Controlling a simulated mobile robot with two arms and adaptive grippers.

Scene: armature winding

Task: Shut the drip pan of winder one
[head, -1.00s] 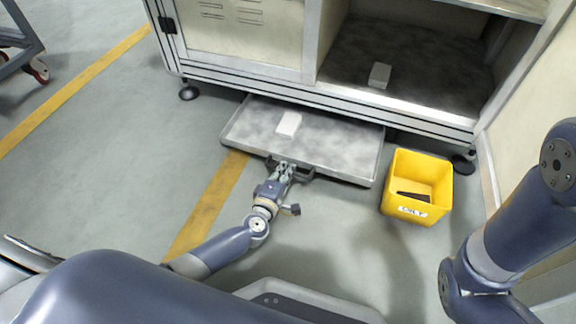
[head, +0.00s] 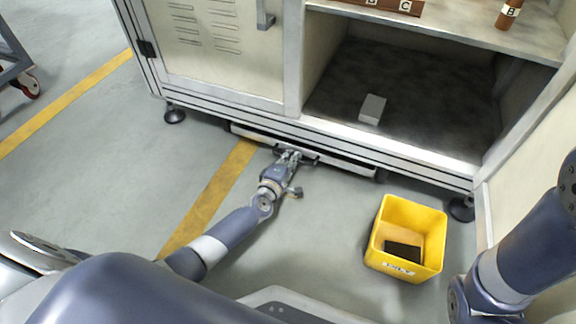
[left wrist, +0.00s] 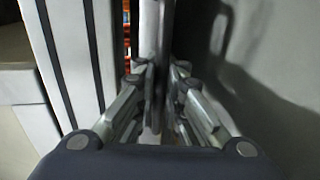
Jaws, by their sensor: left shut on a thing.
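The drip pan (head: 345,165) is a low grey tray under the winder cabinet (head: 230,97). Only its front edge shows in the head view; the rest is hidden beneath the cabinet. My left gripper (head: 290,155) is at the pan's front and shut on its dark handle (head: 310,158). In the left wrist view the fingers (left wrist: 160,100) close on a bar from both sides. My right gripper is not in view; only part of my right arm shows at the right edge.
A yellow bin (head: 408,235) with a dark block inside stands on the floor right of the pan. A grey block (head: 372,109) lies in the open cabinet bay. A cabinet foot (head: 174,115) is at the left.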

